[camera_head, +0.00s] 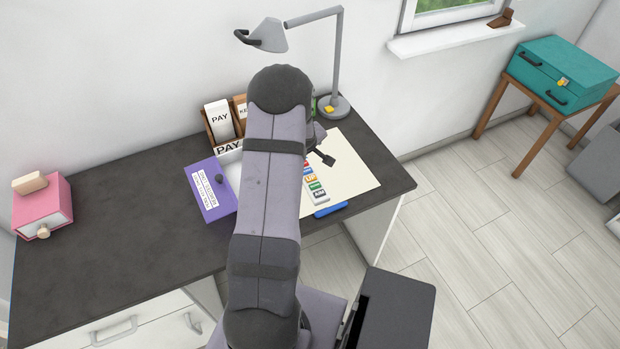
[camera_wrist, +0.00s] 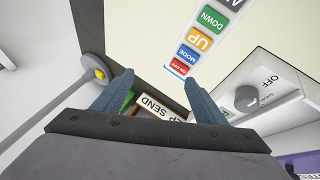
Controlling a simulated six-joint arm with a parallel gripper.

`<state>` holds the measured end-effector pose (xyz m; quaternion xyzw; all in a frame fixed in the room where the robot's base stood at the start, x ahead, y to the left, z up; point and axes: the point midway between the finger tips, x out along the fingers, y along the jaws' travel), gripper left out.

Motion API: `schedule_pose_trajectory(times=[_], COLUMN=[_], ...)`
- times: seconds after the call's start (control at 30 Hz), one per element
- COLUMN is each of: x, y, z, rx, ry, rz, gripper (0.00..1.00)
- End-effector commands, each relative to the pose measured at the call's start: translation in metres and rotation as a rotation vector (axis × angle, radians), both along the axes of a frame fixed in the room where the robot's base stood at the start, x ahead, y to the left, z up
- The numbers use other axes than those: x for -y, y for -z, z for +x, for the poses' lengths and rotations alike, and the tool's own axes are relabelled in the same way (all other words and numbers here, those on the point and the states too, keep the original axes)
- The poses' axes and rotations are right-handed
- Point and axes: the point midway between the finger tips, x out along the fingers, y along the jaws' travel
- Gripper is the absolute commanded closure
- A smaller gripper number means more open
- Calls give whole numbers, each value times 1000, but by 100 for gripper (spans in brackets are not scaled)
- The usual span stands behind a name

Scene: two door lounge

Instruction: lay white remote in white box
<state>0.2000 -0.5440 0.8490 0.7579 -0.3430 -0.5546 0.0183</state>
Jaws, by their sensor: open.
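The white remote (camera_head: 317,190) with coloured buttons lies on the cream mat on the desk; its button labels show in the wrist view (camera_wrist: 202,38). My gripper (camera_head: 322,157) is open and empty, above the mat near the remote's far end. In the wrist view my gripper's two fingers (camera_wrist: 157,88) stand wide apart, with the remote beyond them. A white box with a grey knob marked OFF (camera_wrist: 282,82) is at right in the wrist view. A white part (camera_head: 231,157) shows left of my arm in the head view; my arm hides most of it.
A purple panel (camera_head: 207,191) with a label is left of my arm. A wooden organizer (camera_head: 210,128) holds PAY cards behind it. A grey lamp (camera_head: 337,70) stands at the back, a pink box (camera_head: 43,206) at the far left. Bare desk (camera_head: 120,220) lies between.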

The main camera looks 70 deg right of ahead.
Motion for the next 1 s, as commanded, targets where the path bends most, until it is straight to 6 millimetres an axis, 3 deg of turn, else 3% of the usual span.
schedule_pose_trajectory(times=[0.13, 0.33, 0.6, 0.77, 1.0], x=[-20, -57, -86, -88, -89], y=[1, -7, -20, -20, -5], z=[-38, -65, -74, -75, -75], rx=[-48, -68, -65, -65, -67], ry=[129, 249, 311, 314, 314], rz=[189, 424, 582, 596, 597], gripper=[34, 34, 34, 34, 34])
